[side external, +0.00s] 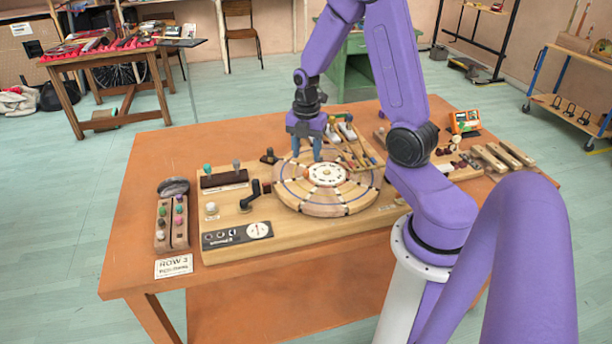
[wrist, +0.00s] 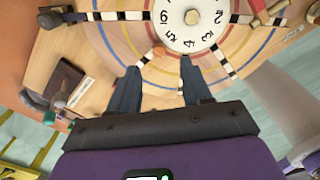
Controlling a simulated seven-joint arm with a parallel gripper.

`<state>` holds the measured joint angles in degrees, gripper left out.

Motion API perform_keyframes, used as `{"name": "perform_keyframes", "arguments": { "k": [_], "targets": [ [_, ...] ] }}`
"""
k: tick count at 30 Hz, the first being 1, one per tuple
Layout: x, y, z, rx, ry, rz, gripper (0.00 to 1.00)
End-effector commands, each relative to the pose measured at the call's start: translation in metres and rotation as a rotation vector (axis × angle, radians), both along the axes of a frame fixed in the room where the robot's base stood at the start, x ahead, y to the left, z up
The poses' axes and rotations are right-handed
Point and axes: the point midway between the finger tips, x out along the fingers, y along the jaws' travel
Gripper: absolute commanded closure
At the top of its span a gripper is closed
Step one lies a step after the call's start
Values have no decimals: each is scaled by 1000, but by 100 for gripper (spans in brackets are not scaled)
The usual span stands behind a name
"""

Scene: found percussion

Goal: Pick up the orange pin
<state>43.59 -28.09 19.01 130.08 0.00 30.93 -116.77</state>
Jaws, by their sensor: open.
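A small orange pin (wrist: 159,50) stands on the round wooden disc (side external: 352,206), just outside the white numbered dial (wrist: 176,40) in the wrist view. My gripper (side external: 307,153) is over the far-left part of the disc, pointing down. In the wrist view its two dark blue fingers (wrist: 160,68) are apart with nothing held between them. The orange pin appears between and slightly beyond the fingertips, not gripped. In the side view I cannot make out the pin; the fingers may hide it.
The disc sits on a wooden board with a dark block (side external: 223,180), a black crank (side external: 250,194) and a dial panel (side external: 237,235). Mallets (side external: 352,155) lie behind the disc. Wooden bars (side external: 500,156) lie at the right.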

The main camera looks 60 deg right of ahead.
Motion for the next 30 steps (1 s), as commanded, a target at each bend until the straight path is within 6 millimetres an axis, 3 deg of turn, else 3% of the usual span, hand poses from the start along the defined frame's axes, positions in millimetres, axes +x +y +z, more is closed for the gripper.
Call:
{"name": "perform_keyframes", "arguments": {
  "k": [8,19,30],
  "targets": [
    [0,0,-15,1,2,0,52],
    [1,-1,-55,1,2,0,52],
    [2,-1,-60,0,-1,0,55]
  ]
}}
